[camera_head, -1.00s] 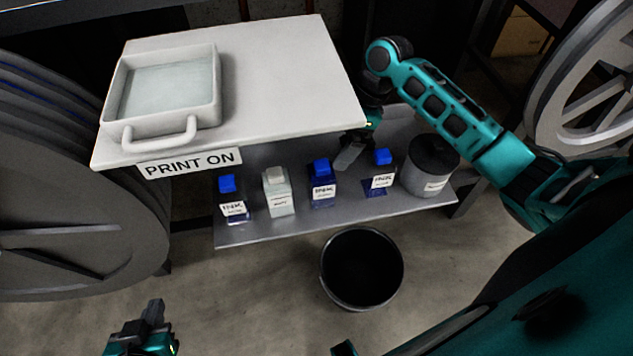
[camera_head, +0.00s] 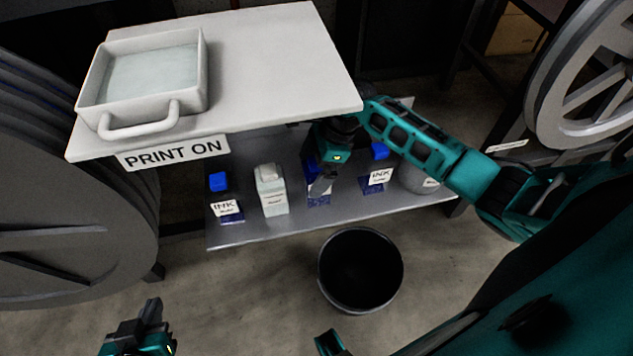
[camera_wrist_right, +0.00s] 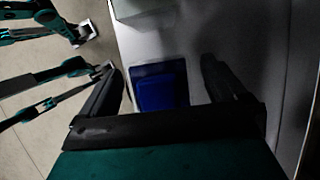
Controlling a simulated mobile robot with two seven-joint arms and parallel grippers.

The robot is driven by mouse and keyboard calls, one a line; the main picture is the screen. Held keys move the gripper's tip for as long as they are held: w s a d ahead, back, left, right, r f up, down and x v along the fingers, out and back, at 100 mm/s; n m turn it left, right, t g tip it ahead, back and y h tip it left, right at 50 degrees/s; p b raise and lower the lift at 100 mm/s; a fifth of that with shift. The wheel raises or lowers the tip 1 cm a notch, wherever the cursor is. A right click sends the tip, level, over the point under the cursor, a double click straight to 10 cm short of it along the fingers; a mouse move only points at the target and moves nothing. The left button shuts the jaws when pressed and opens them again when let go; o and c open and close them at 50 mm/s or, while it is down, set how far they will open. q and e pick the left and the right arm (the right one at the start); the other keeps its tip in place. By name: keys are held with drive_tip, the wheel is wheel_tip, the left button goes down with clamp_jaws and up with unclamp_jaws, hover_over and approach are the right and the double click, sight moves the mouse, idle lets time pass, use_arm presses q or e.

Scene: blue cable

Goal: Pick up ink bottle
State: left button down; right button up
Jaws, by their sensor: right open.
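Three blue-capped ink bottles stand on the grey lower shelf: one at the left (camera_head: 225,207), one in the middle (camera_head: 318,200) and one at the right (camera_head: 380,177). My right gripper (camera_head: 322,184) is open at the middle bottle and hides much of it in the head view. In the right wrist view, a blue bottle cap (camera_wrist_right: 158,92) lies between the two spread fingers of my right gripper (camera_wrist_right: 165,88), with gaps on both sides. My left gripper (camera_head: 150,312) is low at the left, away from the shelf; its opening is unclear.
A white bottle (camera_head: 272,195) stands left of the middle bottle. A grey tub (camera_head: 422,180) is at the shelf's right end, partly behind my right arm. The upper board (camera_head: 270,65) with a tray (camera_head: 190,105) overhangs the shelf. A black bin (camera_head: 360,272) stands in front.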

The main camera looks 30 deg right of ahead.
drive_tip(key=shift+c, duration=0.4)
drive_tip(key=c, duration=1.6)
drive_tip(key=shift+c, duration=0.7)
drive_tip(key=shift+r, duration=0.15)
